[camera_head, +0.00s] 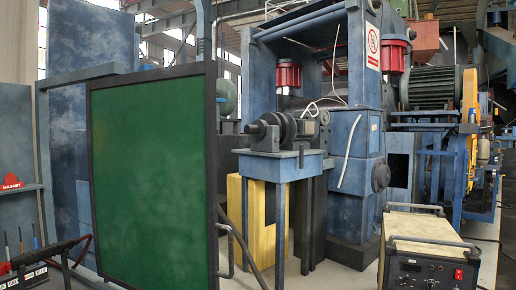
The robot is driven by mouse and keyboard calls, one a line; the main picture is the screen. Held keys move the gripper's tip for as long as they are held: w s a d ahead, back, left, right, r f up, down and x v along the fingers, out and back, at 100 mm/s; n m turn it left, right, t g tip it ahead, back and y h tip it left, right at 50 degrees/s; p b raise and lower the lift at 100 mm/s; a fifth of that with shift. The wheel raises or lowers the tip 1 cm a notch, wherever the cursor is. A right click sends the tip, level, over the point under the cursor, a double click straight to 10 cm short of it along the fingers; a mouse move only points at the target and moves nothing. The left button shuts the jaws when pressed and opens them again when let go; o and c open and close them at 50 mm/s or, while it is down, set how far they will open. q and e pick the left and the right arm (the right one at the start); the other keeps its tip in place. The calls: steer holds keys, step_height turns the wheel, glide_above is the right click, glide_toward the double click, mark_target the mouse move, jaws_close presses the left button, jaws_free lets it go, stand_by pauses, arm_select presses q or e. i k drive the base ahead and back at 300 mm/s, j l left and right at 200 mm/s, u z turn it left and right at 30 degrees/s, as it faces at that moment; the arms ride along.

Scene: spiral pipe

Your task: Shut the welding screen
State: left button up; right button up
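The welding screen (150,185) is a large green panel in a dark frame. It fills much of the left half of the view and stands upright. Its right edge is a thick dark post (211,170) with a bent tubular handle or foot piece (236,250) low on its right side. The screen's bottom edge is cut off by the frame. I cannot tell from this one view how far the screen is open. Neither of my grippers is in view.
A welding power unit (428,265) with a metal handle stands at the bottom right. A blue work stand (285,165) and yellow blocks (258,215) are behind the screen's right edge. A dark rack with tools (35,260) is at the lower left. Large blue machinery (355,110) fills the background.

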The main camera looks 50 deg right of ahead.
mark_target(150, 134)
steer(key=z, duration=1.35)
